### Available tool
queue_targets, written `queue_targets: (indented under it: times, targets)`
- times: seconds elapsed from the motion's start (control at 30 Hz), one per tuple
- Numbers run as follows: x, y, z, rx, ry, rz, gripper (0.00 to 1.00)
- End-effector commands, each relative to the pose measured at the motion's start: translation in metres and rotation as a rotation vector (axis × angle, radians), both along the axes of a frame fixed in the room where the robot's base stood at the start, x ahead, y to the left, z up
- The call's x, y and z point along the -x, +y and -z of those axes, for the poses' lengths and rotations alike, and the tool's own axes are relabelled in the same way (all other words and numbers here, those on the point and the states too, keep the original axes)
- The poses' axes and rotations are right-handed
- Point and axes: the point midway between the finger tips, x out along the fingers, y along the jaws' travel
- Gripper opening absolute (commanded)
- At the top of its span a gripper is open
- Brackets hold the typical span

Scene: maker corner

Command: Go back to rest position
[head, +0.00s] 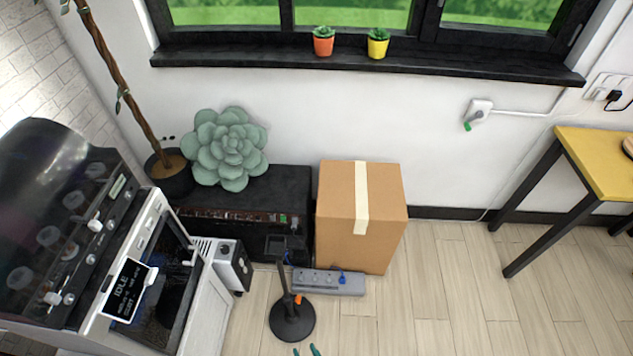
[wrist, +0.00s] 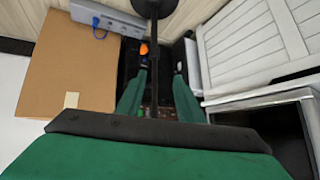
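My gripper (head: 307,350) shows only as two green fingertips at the bottom edge of the head view, just below the round black base of a stand (head: 292,322). In the wrist view my gripper (wrist: 160,85) has its two green fingers apart. I see nothing held between them. The stand's pole (wrist: 154,45) and an orange piece (wrist: 144,48) show beyond the fingertips. The rest of my arm is out of the head view.
A cardboard box (head: 385,220) stands by the wall, with a grey power strip (head: 330,283) before it. A machine with an "IDLE" screen (head: 130,290) is at left. A yellow table (head: 600,160) is at right. The floor (head: 450,300) between box and table is clear.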

Motion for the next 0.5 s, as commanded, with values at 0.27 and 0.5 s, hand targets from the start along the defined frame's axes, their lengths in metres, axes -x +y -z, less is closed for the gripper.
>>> queue_targets:
  times: [0.27,0.5]
  targets:
    - [0.060,-0.031,-0.079,0.110,-0.107,0.210,0.34]
    - [0.090,-0.044,-0.189,0.125,-0.299,0.320,0.34]
